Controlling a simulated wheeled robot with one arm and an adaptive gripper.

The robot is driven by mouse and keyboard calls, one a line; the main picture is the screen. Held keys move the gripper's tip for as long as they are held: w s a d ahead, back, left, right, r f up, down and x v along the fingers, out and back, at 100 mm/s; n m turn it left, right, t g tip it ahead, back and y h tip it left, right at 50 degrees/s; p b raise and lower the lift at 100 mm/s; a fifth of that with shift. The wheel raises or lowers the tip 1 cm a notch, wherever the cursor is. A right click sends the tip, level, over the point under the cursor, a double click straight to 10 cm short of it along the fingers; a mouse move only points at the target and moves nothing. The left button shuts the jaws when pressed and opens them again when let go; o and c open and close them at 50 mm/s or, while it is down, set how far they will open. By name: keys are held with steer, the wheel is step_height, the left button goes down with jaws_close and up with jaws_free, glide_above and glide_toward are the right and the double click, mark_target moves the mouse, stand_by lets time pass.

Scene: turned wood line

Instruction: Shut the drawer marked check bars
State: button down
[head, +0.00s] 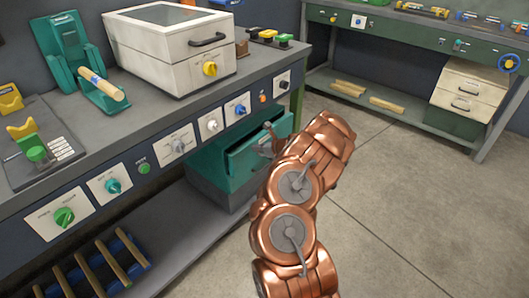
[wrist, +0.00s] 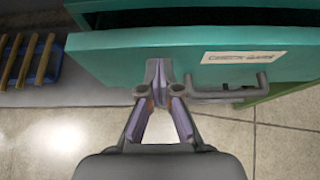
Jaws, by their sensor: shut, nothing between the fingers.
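The teal drawer (head: 241,159) stands open under the workbench, and its dark inside shows from above. In the wrist view, its front (wrist: 120,62) fills the upper part and bears a pale label reading check bars (wrist: 243,57). A grey bar handle (wrist: 225,94) sits on the front below the label. My gripper (wrist: 158,68) is shut and empty, its fingertips at the drawer front just left of the handle. I cannot tell whether they touch it. In the head view, my gripper (head: 270,140) is at the drawer, partly hidden by my copper arm.
The workbench (head: 130,125) above carries a white lidded box (head: 165,45) and a control panel with knobs. A lower shelf holds a rack of wooden bars (head: 95,265). A second bench with cream drawers (head: 468,88) stands at the back right. The floor (head: 420,200) at right is clear.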

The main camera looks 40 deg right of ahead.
mark_target(247, 143)
steer(key=shift+w+a, duration=0.1)
steer(key=shift+w, duration=0.5)
steer(key=shift+w, duration=0.1)
steer(key=w, duration=0.3)
steer(key=shift+a+b, duration=0.2)
steer(key=shift+b, duration=0.1)
steer(key=shift+w, duration=0.4)
steer(key=shift+w+a+r, duration=0.15)
steer(key=shift+a+r, duration=0.05)
